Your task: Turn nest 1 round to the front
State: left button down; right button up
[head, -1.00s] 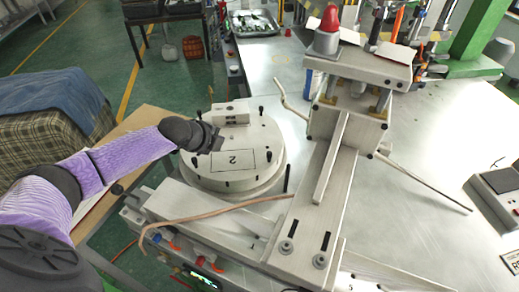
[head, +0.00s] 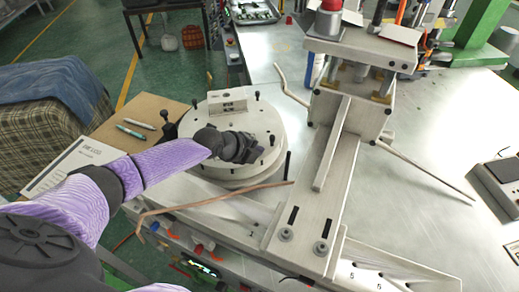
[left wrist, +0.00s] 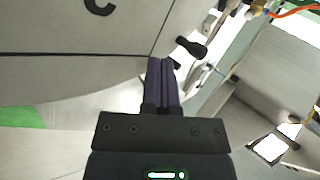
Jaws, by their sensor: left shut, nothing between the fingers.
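The round pale turntable (head: 205,128) stands left of the press, with a metal block (head: 228,100) on its far side and several black pegs around its rim. My left gripper (head: 260,150) is over the turntable's near right part, its fingers shut and empty. It hides the plate marked 2 in the head view. In the left wrist view the shut fingers (left wrist: 161,85) point at the turntable's edge, close to a black peg (left wrist: 190,47); I cannot tell whether they touch. Part of a black marking (left wrist: 99,6) shows at the top. My right gripper is not in view.
The press (head: 352,105) with its slide rises right of the turntable. A copper-coloured rod (head: 215,199) crosses in front of the turntable. A brown board (head: 128,118) with pens and a paper sheet lies at left.

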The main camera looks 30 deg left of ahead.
pick_arm(q)
jog(key=shift+w+d, duration=0.2)
jog(key=shift+w, duration=0.25)
jog(key=shift+w, duration=0.1)
